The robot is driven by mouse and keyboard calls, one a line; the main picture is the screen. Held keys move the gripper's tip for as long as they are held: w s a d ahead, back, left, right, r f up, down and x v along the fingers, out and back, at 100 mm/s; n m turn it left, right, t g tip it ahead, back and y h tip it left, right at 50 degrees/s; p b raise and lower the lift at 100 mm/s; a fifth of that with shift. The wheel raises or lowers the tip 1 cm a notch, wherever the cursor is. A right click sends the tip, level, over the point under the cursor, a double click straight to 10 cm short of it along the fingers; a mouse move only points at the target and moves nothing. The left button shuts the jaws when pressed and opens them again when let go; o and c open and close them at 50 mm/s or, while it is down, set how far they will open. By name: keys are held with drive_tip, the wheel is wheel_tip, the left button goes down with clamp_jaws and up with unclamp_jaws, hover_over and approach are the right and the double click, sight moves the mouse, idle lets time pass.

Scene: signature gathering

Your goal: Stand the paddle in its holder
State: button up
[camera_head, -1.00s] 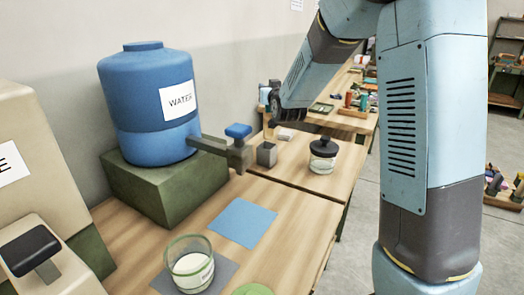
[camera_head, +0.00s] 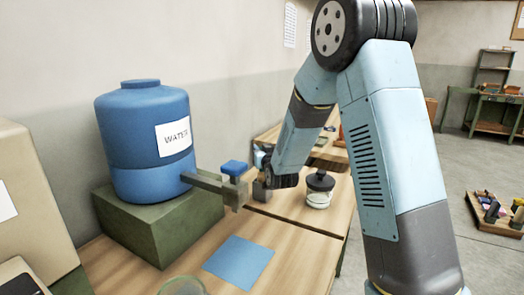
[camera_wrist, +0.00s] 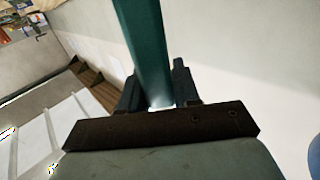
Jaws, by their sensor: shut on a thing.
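In the wrist view my gripper (camera_wrist: 158,98) is shut on a long teal bar, which I take to be the paddle (camera_wrist: 145,42). The bar runs up out of the top of the picture, so its far end is out of view there. In the head view my gripper (camera_head: 268,180) is low over the bench, just right of the tap, and small and partly hidden. A small grey block, likely the holder (camera_head: 259,193), is close by it. I cannot tell whether the paddle touches or is inside it.
A blue water tank (camera_head: 145,150) stands on a green block (camera_head: 160,225), its blue-handled tap (camera_head: 234,170) reaching toward my gripper. A black-lidded jar (camera_head: 319,190) stands to the right. A blue mat (camera_head: 239,262) lies on clear bench in front.

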drive_tip(key=shift+f, duration=0.1)
drive_tip(key=o, duration=1.1)
drive_tip(key=shift+c, duration=0.2)
drive_tip(key=shift+s, duration=0.1)
drive_tip(key=s+d+r+g+h, duration=0.1)
drive_tip(key=s+d+r+g, duration=0.2)
drive_tip(key=s, duration=1.2)
drive_tip(key=s+d+r+m+g+h, duration=0.1)
drive_tip(key=s+d+r+g, duration=0.2)
drive_tip(key=s, duration=1.1)
drive_tip(key=s+d+r+m+g+h, duration=0.1)
drive_tip(key=s+d+r+g, duration=0.3)
drive_tip(key=s+d, duration=0.6)
drive_tip(key=s+g, duration=0.2)
drive_tip(key=s, duration=0.3)
drive_tip(key=shift+s+h, duration=0.3)
drive_tip(key=shift+h, duration=0.1)
